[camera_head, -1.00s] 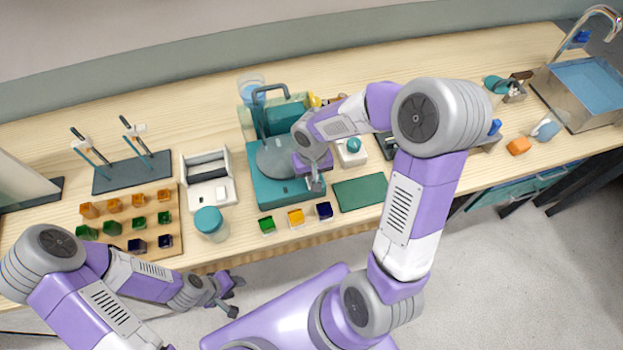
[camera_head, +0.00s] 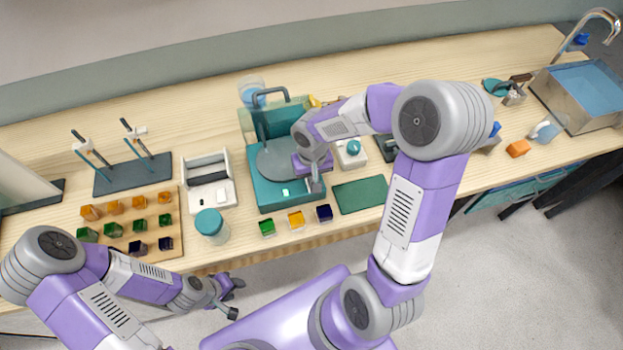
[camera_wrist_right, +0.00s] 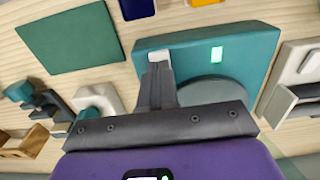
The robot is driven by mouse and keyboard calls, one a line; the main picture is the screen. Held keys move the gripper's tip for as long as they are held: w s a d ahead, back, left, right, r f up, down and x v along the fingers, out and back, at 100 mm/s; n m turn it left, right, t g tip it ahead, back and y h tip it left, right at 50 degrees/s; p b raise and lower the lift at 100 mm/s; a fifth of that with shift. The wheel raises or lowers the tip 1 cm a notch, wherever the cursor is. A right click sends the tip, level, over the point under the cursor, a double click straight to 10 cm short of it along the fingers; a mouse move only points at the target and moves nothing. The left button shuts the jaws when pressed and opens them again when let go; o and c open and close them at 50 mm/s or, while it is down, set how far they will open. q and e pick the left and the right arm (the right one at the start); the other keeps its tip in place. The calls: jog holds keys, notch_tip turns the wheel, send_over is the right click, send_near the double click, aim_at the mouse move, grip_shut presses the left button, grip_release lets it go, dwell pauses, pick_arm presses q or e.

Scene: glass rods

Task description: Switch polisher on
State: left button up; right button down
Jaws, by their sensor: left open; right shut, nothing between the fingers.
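The polisher (camera_head: 262,196) is a teal machine with a grey round disc, standing on the bench in the head view. A small light (camera_head: 285,192) on its front glows bright green, and it shows lit in the right wrist view (camera_wrist_right: 217,53). My right gripper (camera_head: 317,187) is shut and empty, pointing down at the front right corner of the polisher. In the right wrist view its fingertips (camera_wrist_right: 157,70) are at a small white part (camera_wrist_right: 159,56), probably the switch, mostly hidden by them. My left gripper (camera_head: 233,297) is open and empty, off the bench's front edge.
A green mat (camera_head: 360,195) lies right of the polisher. Small green, yellow and blue blocks (camera_head: 296,219) stand in front of it. A jar with a teal lid (camera_head: 210,224) and a white device (camera_head: 208,182) stand to the left. A sink (camera_head: 580,92) is at the far right.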

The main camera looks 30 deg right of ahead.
pick_arm(q)
notch_tip(320, 180, up, 4)
jog(key=p, duration=0.3)
pick_arm(e)
notch_tip(320, 180, up, 5)
jog(key=shift+r, duration=0.15)
dwell(0.3)
